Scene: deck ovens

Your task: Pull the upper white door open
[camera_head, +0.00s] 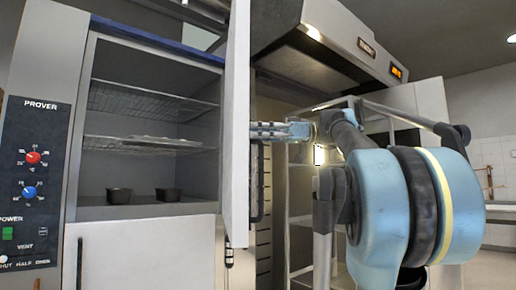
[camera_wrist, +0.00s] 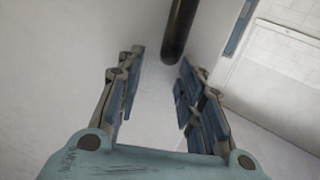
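The upper white door (camera_head: 236,120) of the prover stands swung open, seen nearly edge-on in the head view. The cabinet interior (camera_head: 150,85) is exposed to its left. The door's dark vertical handle (camera_head: 257,190) is on the right side of the door. My gripper (camera_head: 254,131) reaches in from the right, with its fingertips by the door's right side, above most of the visible handle. In the wrist view my gripper (camera_wrist: 160,68) has its fingers apart with nothing between them. The dark handle (camera_wrist: 180,28) lies just beyond the fingertips, against the pale door surface (camera_wrist: 60,60).
Inside the prover are wire racks (camera_head: 150,100) and two dark tins (camera_head: 119,195). The lower white door (camera_head: 145,255) is shut. A control panel (camera_head: 35,170) is at the left. An oven hood (camera_head: 345,35) and a rack frame (camera_head: 300,235) stand at the right.

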